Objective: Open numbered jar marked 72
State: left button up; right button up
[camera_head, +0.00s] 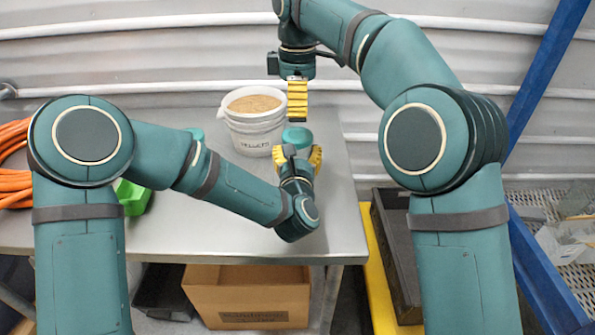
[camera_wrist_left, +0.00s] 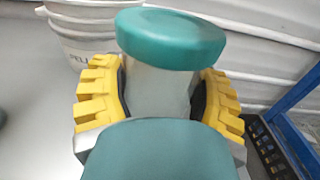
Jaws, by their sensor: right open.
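A jar with a round teal lid (camera_head: 297,137) stands on the metal table. In the left wrist view its pale, translucent body (camera_wrist_left: 158,92) shows under the teal lid (camera_wrist_left: 170,38); no number is readable. My left gripper (camera_head: 299,160) has its yellow fingers on both sides of the jar body, below the lid, and appears closed against it. My right gripper (camera_head: 297,118) points down above the lid, apart from it. It is open and empty, seen edge-on. A second teal lid (camera_head: 196,134) shows behind my left arm, its jar mostly hidden.
A white bucket of pellets (camera_head: 252,130) stands close left of the jar. A green object (camera_head: 133,197) and orange hose (camera_head: 14,180) lie at the left on the table (camera_head: 200,240). A blue post (camera_head: 545,75) rises at the right. A cardboard box (camera_head: 247,297) is below.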

aim_at(297, 134)
pick_arm(q)
grip_shut()
pick_arm(e)
jog(key=m, duration=2)
jog(key=shift+m, duration=0.3)
jog(key=m, duration=1.5)
jog(key=shift+m, duration=0.3)
jog(key=m, duration=0.4)
jog(key=shift+f, duration=0.35)
notch_tip(297, 134, down, 7)
jog(key=shift+f, duration=0.15)
